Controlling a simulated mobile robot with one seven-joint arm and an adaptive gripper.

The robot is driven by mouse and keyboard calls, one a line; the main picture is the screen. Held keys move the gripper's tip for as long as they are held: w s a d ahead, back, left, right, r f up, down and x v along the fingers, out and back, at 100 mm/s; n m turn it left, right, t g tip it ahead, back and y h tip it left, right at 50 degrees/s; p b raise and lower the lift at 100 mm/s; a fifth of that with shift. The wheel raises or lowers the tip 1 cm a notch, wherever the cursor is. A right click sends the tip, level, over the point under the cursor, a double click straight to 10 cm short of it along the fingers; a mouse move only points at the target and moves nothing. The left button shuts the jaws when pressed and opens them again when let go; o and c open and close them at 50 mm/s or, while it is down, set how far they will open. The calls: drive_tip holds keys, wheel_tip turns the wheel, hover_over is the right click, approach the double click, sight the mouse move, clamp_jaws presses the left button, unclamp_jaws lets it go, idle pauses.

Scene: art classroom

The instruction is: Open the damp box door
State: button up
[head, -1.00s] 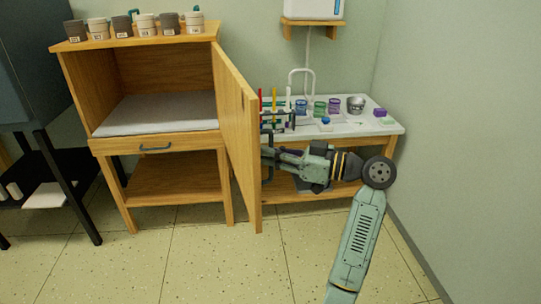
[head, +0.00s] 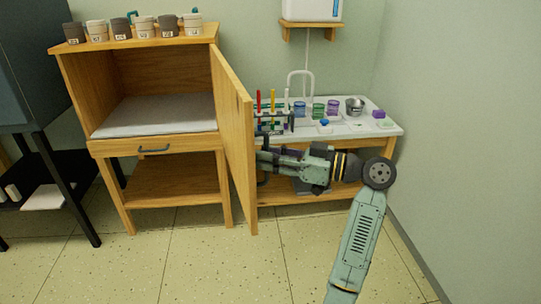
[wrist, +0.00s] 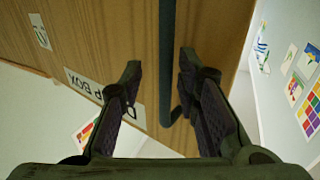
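The damp box (head: 77,97) is a wooden cabinet at the left in the head view, and its inside shows. Its door (head: 235,130) stands wide open, swung out on the right side. In the wrist view the door's face (wrist: 100,40) carries a partly hidden "BOX" label (wrist: 88,87) and a dark vertical bar handle (wrist: 167,75). My gripper (head: 266,161) is at the door's outer face, on the right. In the wrist view its fingers (wrist: 160,62) are apart, one on each side of the bar, with the bar nearer the right finger.
Several pots (head: 144,26) stand on top of the cabinet. A white-topped table (head: 345,131) with cups and a test-tube rack (head: 273,122) is behind my gripper. A dark stand (head: 68,185) is at the left. The floor in front (head: 190,265) is clear.

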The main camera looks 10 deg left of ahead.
drive_tip(key=s+d, duration=0.1)
drive_tip(key=d, duration=1.1)
drive_tip(key=shift+s, duration=0.4)
